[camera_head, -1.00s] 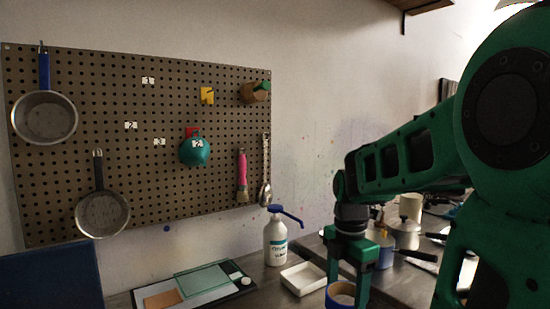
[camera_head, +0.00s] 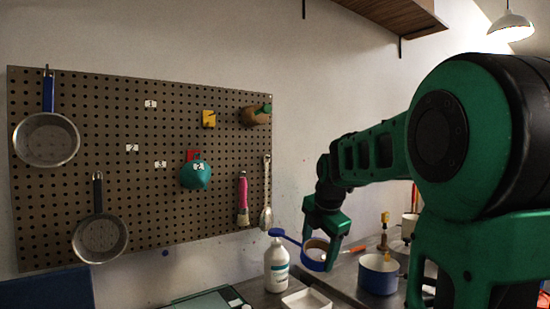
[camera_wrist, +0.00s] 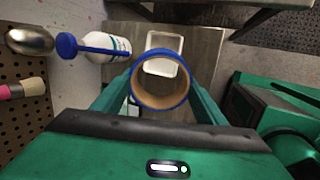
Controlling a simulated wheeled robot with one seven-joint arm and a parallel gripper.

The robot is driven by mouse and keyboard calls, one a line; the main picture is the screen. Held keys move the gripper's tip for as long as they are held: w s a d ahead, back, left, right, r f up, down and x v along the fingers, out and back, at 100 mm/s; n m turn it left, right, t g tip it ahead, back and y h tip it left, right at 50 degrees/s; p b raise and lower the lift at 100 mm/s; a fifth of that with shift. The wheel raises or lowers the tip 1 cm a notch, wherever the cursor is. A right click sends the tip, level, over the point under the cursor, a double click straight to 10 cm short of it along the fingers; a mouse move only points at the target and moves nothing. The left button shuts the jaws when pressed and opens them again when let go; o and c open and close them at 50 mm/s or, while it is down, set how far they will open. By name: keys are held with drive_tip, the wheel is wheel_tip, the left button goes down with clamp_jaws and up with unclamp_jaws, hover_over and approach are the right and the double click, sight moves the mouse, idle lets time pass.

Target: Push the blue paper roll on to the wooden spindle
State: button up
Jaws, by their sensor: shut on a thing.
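The blue paper roll (camera_head: 307,263) is a short hollow ring, blue outside and tan inside. My gripper (camera_head: 322,246) is shut on it and holds it in the air, right of the white pump bottle. The wrist view shows the roll (camera_wrist: 160,107) between my two fingers, its open bore facing the camera. A stubby brown wooden-looking peg with a green end (camera_head: 255,116) sticks out of the pegboard's upper right; it seems to be the spindle. The roll is apart from it, lower and to the right.
The pegboard (camera_head: 110,140) also holds two pans, a teal round item (camera_head: 195,174), a yellow hook (camera_head: 209,119), a pink-handled brush (camera_head: 243,195) and a spoon (camera_head: 266,190). Below stand the pump bottle (camera_head: 277,265), a white tray (camera_head: 306,301) and a blue pot (camera_head: 378,275).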

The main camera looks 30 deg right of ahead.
drive_tip(key=w+d+r+n+t, duration=0.2)
drive_tip(key=w+r+t, duration=0.3)
drive_tip(key=w+r, duration=0.45)
drive_tip(key=n+t+y, duration=0.2)
drive_tip(key=n+t, duration=0.1)
drive_tip(key=t, duration=0.6)
approach(261, 115)
drive_tip(key=shift+s+d+r, duration=0.1)
drive_tip(key=shift+s+d, duration=0.05)
drive_tip(key=shift+s, duration=0.15)
drive_tip(key=shift+w, duration=2.85)
drive_tip(key=shift+w+a, duration=0.15)
drive_tip(key=shift+w, duration=1.5)
drive_tip(key=shift+w+a, duration=0.1)
drive_tip(key=shift+w, duration=1.55)
drive_tip(key=o, duration=1.2)
drive_tip(key=shift+s, duration=0.1)
